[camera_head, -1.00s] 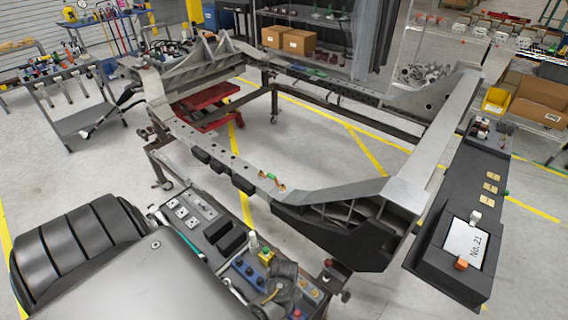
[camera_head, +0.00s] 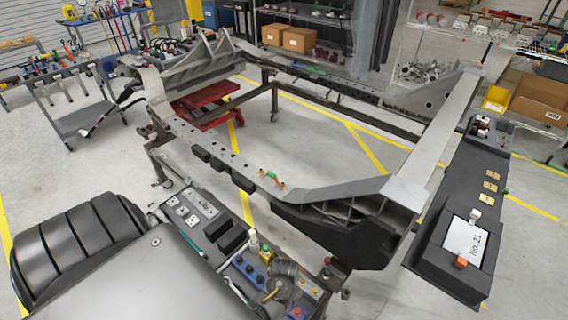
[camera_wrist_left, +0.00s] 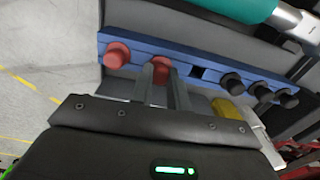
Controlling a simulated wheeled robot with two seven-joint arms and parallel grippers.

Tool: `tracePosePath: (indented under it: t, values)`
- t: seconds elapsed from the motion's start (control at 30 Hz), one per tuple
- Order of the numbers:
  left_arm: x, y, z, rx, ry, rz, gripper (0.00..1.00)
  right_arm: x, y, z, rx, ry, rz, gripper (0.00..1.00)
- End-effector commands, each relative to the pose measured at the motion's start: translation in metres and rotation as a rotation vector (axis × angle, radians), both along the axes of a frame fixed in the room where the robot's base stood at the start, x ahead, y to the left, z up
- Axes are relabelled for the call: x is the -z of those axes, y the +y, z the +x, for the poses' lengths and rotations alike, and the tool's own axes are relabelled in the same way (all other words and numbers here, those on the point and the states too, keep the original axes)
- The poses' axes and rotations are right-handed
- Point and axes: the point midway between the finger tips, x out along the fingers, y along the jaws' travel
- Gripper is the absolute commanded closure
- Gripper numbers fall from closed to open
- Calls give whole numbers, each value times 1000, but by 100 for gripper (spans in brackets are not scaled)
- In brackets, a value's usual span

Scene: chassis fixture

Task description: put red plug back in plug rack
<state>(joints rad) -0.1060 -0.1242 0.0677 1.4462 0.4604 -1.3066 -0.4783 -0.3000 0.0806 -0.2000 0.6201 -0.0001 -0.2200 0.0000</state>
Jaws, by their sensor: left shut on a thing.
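The plug rack (camera_wrist_left: 215,70) is a blue bar crossing the left wrist view. One red plug (camera_wrist_left: 116,55) stands at its left end. A second red plug (camera_wrist_left: 160,69) is between the fingers of my left gripper (camera_wrist_left: 164,80), which is shut on it. This plug is at the rack, left of an empty square hole (camera_wrist_left: 199,73). The fingers hide its lower part, so I cannot tell whether it is seated. Several black plugs (camera_wrist_left: 232,83) stand in the right half. In the head view the blue rack (camera_head: 248,271) shows at the bottom. My right gripper is not in view.
A teal-handled tool (camera_wrist_left: 240,10) lies beyond the rack in the wrist view, and a yellow item (camera_wrist_left: 226,108) lies on the near side. In the head view the large grey chassis frame (camera_head: 335,193) stands beyond the tool tray. A dark panel (camera_head: 462,180) is on the right.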

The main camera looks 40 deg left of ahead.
Motion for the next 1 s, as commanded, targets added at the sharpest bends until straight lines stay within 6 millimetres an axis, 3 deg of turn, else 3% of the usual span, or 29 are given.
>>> tracePosePath:
  t: [0.77,0.8,1.0]
  values:
    - [11,0,0,-1,1,-1,100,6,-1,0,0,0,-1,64]
    - [10,0,0,-1,1,-1,79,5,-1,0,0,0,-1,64]
    - [10,0,0,-1,0,-1,58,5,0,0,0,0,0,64]
